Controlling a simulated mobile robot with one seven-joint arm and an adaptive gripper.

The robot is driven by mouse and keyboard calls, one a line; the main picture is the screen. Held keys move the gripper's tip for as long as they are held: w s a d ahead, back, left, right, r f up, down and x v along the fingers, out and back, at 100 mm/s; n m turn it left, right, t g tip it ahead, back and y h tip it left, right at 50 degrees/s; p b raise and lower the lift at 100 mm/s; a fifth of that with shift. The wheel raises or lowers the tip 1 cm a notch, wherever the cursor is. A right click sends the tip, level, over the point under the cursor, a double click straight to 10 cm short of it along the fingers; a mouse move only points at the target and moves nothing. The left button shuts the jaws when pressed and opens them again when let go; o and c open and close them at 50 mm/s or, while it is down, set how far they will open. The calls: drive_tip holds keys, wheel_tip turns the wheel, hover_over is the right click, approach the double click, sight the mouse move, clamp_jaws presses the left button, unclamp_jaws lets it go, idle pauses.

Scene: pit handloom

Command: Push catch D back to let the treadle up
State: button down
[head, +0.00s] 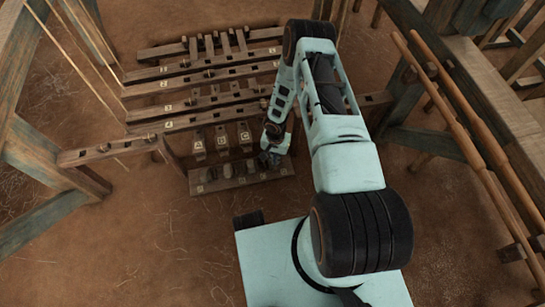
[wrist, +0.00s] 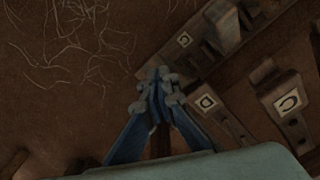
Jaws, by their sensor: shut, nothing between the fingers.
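The catch board (head: 240,180) lies on the floor in front of the treadles, with several upright catches along it. In the head view my gripper (head: 272,158) is at the right end of the board. Catch D is mostly hidden by my gripper and in shadow; its position cannot be told. A lettered treadle end (wrist: 288,102) shows at right.
Treadles with letter tags (head: 222,142) stand just behind the board. A wooden rail (head: 105,150) runs at left to a post. Bare earth floor (head: 130,230) is free at front left.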

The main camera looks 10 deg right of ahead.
drive_tip(key=shift+w, duration=0.15)
drive_tip(key=shift+s+r+p, duration=0.25)
drive_tip(key=shift+r+p, duration=0.55)
drive_tip(key=shift+r, duration=0.2)
drive_tip(key=shift+s+r+p, duration=0.3)
drive_tip(key=shift+r+p, duration=0.45)
drive_tip(key=shift+r, duration=0.2)
drive_tip(key=shift+s+r+p, duration=0.25)
drive_tip(key=shift+r+p, duration=0.55)
drive_tip(key=shift+r, duration=0.2)
